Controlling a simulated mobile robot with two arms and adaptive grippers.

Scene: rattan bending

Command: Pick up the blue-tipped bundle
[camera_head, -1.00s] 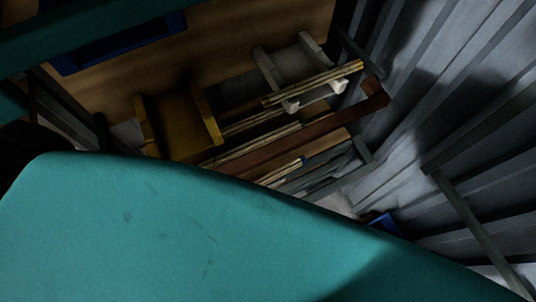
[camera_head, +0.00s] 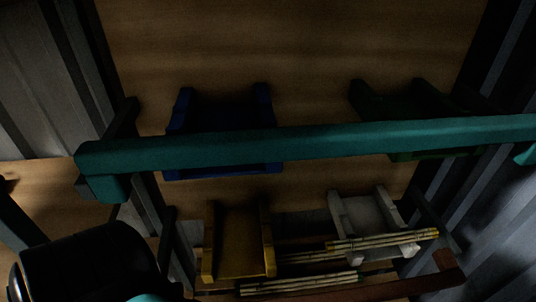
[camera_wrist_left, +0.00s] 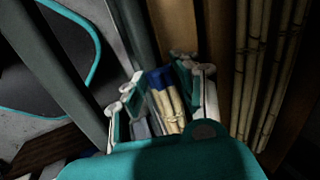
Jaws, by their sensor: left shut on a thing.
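The blue-tipped bundle (camera_wrist_left: 172,108) of pale sticks shows in the left wrist view, its blue end (camera_wrist_left: 160,78) pointing up the picture. My left gripper (camera_wrist_left: 160,88), with white and teal fingers, is around it and shut on it just below the blue end. The lower part of the bundle is hidden behind the gripper's teal body. I cannot make out the blue-tipped bundle or either gripper in the head view. My right gripper is in neither view.
In the head view, a yellow-tipped bundle (camera_head: 382,241) lies across a white cradle (camera_head: 358,208). Another bundle (camera_head: 300,283) lies lower, near a brown rail (camera_head: 400,288). Yellow (camera_head: 238,235), blue (camera_head: 185,115) and green (camera_head: 400,105) cradles stand around. Long sticks (camera_wrist_left: 265,75) run beside my left gripper.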

